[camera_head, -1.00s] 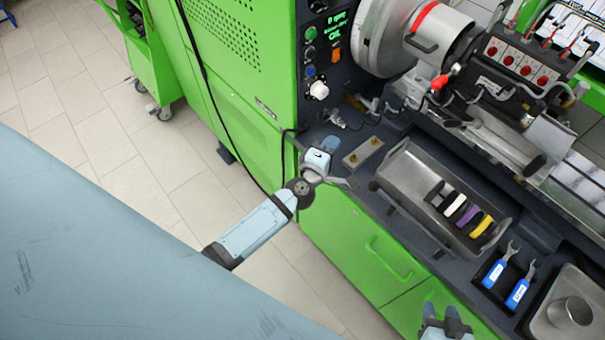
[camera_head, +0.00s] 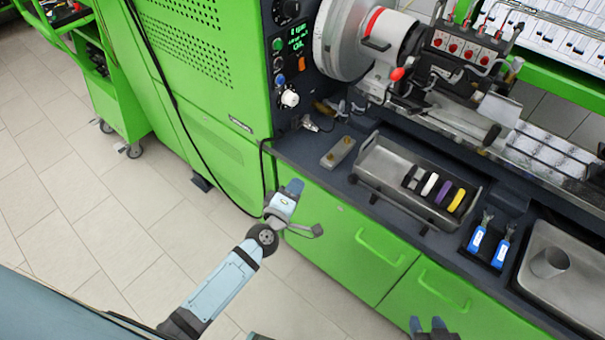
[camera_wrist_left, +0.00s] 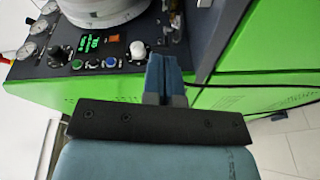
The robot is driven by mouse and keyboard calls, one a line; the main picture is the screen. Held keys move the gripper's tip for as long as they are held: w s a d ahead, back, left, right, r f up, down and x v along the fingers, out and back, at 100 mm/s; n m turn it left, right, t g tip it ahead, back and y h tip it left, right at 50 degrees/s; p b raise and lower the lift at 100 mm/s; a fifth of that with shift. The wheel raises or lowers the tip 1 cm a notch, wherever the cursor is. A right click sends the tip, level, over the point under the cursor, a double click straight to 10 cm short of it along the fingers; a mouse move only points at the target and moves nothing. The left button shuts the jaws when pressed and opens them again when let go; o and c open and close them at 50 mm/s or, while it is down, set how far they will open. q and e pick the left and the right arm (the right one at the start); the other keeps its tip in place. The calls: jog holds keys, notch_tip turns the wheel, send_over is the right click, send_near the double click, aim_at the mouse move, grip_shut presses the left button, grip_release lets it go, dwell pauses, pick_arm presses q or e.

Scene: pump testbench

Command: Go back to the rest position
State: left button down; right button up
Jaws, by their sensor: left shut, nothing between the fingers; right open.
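My left gripper (camera_head: 293,188) is in front of the green cabinet, just off the left end of the dark bench top. Its blue fingers are shut together with nothing between them; the left wrist view shows the fingers (camera_wrist_left: 165,78) side by side, near the control panel. My right gripper (camera_head: 427,325) shows only at the bottom edge of the head view, in front of the green drawers. Its two fingertips are apart and I see nothing between them.
The green test bench (camera_head: 340,235) stands close in front. On its top are a metal tray (camera_head: 385,155) with coloured rings, two blue-handled wrenches (camera_head: 476,240) and a metal basin (camera_head: 535,285) holding a cup (camera_head: 549,263). A green cart (camera_head: 112,95) stands far left. Tiled floor is clear at left.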

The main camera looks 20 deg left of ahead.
pick_arm(q)
jog(key=shift+s, duration=0.15)
jog(key=s+f+m+g+p, duration=0.1)
jog(key=s+m+g, duration=0.1)
jog(key=s+m, duration=0.3)
jog(key=s+a+f+m+g+p, duration=0.1)
jog(key=s+m+g, duration=0.1)
jog(key=s+m, duration=0.4)
jog(key=s+f+m+g+h+p, duration=0.1)
jog(key=s+m+g, duration=0.1)
jog(key=s+m, duration=0.4)
jog(key=s, duration=0.3)
jog(key=shift+s+a+f+g, duration=0.25)
jog(key=shift+s+f+g, duration=0.05)
